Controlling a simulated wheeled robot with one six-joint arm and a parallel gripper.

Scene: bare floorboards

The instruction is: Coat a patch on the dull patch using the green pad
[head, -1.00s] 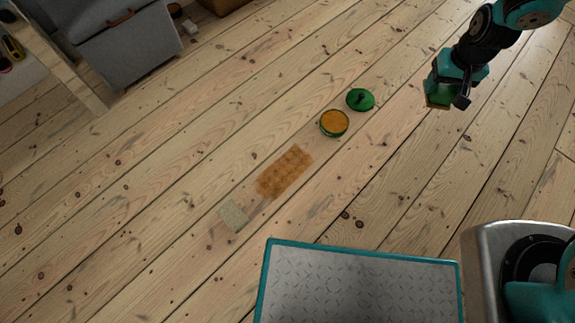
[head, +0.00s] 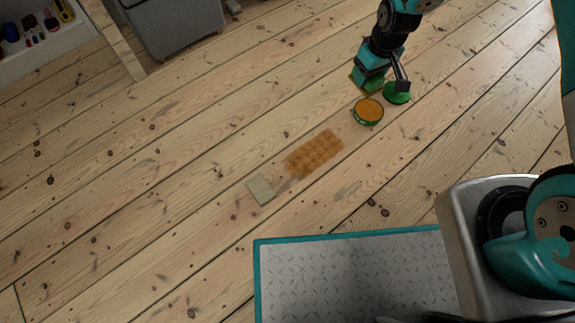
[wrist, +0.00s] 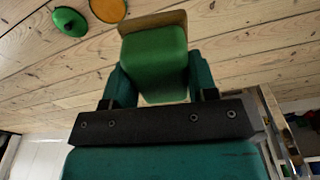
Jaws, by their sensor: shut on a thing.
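My gripper (head: 374,79) is shut on the green pad (wrist: 153,50), which has a tan edge along its far side in the wrist view. In the head view the pad (head: 366,85) hangs at the fingertips, partly hidden, just above the tin in the picture. The round tin (head: 368,111) holds orange paste and stands open on the floor. Its height below the pad is hard to judge. An orange-brown, blotchy rectangular patch (head: 315,152) lies on the boards to the lower left of the tin.
A green lid (head: 397,94) lies beside the tin, close to my gripper. A grey cabinet (head: 175,28) and a shelf of small items (head: 38,35) stand at the upper left. The floor between is clear.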

